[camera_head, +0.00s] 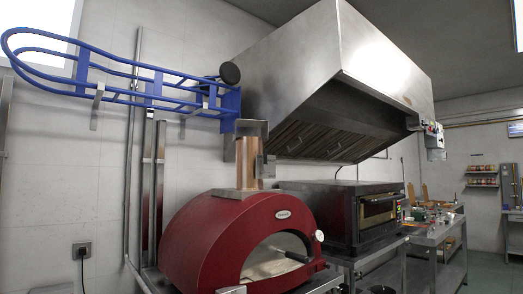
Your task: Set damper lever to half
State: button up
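A dark red dome oven (205,232) stands in the lower middle, with an arched mouth on its right side. A copper flue (247,165) with a bent metal cap (251,128) rises from its top. A black bar-shaped handle (297,257) shows at the oven mouth; I cannot tell whether it belongs to the damper. A small round dial (319,236) sits on the front right of the oven. I cannot make out a damper lever or its setting. My gripper is not in view.
A black deck oven (338,212) stands on a steel stand to the right. A large steel hood (335,75) hangs above. A blue tubular rack (120,80) juts along the left wall. A cluttered steel bench (430,235) is farther right; open floor (490,270) lies beyond.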

aim_at(266, 149)
jog(key=u, duration=0.6)
jog(key=i, duration=0.35)
jog(key=u, duration=0.7)
jog(key=i, duration=1.2)
jog(key=z, duration=0.6)
